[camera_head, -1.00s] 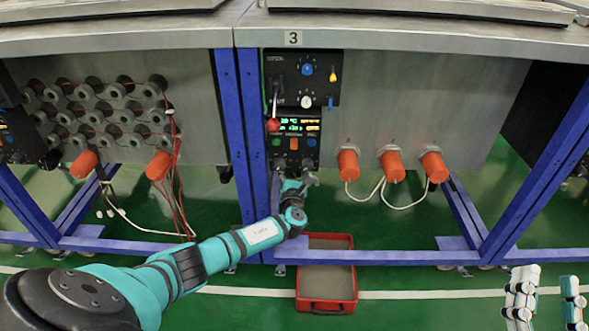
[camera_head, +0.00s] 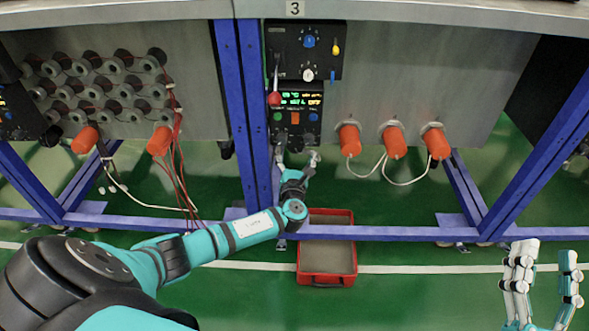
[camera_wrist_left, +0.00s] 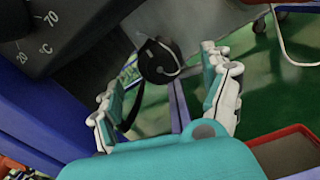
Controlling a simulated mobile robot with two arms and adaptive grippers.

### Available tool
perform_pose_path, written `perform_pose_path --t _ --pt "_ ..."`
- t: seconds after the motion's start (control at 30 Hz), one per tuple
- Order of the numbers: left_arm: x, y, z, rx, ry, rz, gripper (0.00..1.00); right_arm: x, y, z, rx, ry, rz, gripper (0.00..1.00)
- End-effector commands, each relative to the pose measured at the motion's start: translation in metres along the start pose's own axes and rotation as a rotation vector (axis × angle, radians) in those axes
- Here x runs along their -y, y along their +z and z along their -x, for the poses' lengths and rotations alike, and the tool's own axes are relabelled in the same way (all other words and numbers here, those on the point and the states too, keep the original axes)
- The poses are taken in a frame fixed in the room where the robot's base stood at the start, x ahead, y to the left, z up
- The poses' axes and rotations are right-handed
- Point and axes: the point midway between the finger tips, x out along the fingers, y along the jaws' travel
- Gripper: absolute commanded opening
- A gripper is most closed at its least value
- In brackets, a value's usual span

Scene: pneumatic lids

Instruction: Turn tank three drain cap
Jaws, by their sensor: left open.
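A black round drain cap (camera_wrist_left: 160,62) on a short neck shows in the left wrist view, with a dark strap hanging beside it. My left gripper (camera_wrist_left: 163,82) is open, with one finger to each side of the cap in the picture; I see no contact. In the head view my left gripper (camera_head: 297,158) is just below the control panel (camera_head: 296,105) of the tank labelled 3 (camera_head: 295,9). I cannot make out the cap there. My right gripper (camera_head: 543,262) is at the lower right, its fingers apart and empty, far from the tank.
A red-rimmed tray (camera_head: 326,279) lies on the green floor below the left gripper. A blue frame post (camera_head: 240,110) stands close left of it. Orange plugs (camera_head: 394,142) with white cables are to the right. A red-knobbed lever (camera_head: 274,98) is on the panel.

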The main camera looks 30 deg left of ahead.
Motion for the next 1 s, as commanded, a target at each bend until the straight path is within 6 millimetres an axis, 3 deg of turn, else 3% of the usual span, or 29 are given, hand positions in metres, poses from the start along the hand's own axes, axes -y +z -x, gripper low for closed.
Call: perform_pose_path --t 0.1,0.33,1.0 --pt "0.001 -0.002 0.027 -0.002 -0.003 0.0 0.82 0.0 0.0 0.0 0.0 0.0 0.0 0.4" --pt "0.0 0.0 0.057 -0.001 0.0 0.0 0.82 0.0 0.0 0.0 0.0 0.0 0.0 0.4" --pt "0.001 -0.001 0.063 -0.004 -0.004 0.008 0.82 0.0 0.0 0.0 0.0 0.0 0.0 0.4"
